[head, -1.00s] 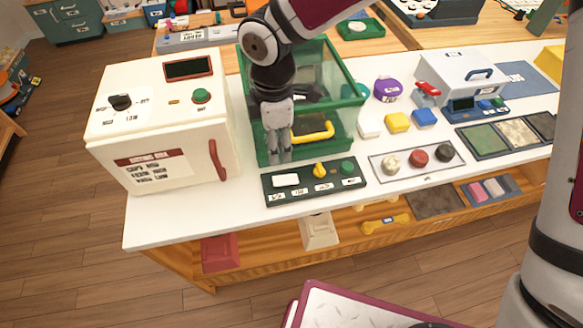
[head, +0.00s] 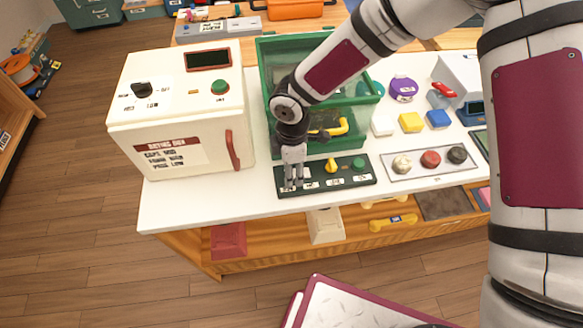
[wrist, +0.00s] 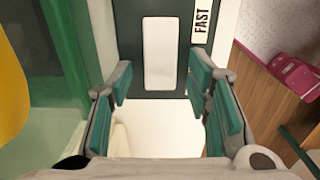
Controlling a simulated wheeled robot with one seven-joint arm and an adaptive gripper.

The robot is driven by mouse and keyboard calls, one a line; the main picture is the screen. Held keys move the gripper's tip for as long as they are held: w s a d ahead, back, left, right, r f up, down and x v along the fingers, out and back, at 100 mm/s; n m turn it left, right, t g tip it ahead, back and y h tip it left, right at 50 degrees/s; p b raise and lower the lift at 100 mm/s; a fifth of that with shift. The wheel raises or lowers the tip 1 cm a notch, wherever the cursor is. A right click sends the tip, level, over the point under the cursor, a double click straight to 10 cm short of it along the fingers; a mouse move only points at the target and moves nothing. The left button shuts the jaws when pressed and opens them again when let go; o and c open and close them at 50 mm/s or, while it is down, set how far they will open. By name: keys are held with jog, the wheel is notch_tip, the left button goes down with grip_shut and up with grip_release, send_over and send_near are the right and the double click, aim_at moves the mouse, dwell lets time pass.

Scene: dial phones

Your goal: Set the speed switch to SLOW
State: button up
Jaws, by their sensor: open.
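The speed switch is a white rectangular rocker (wrist: 159,53) on a dark green control panel (head: 318,180). A FAST label (wrist: 202,18) sits beside the rocker in the wrist view; no SLOW label is readable. My gripper (head: 295,184) is at the left end of the panel and hides the switch in the head view. In the wrist view its teal-padded fingers are apart, one on each side of the rocker, with nothing held. Whether they touch the rocker or panel I cannot tell.
A yellow knob (head: 332,166) and a green button (head: 358,162) are on the same panel. A green-framed clear tank (head: 268,75) with a yellow handle (head: 340,128) stands right behind. A cream box (head: 180,110) stands to the left. Round knobs (head: 430,159) lie to the right.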

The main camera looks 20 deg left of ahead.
grip_shut()
jog(key=shift+s+a+f+t+h+b, duration=0.15)
jog(key=shift+t+h+b, duration=0.15)
jog(key=shift+h+b, duration=0.25)
grip_release()
dwell(0.3)
notch_tip(320, 180, up, 12)
jog(key=a, duration=0.1)
jog(key=shift+s, duration=0.3)
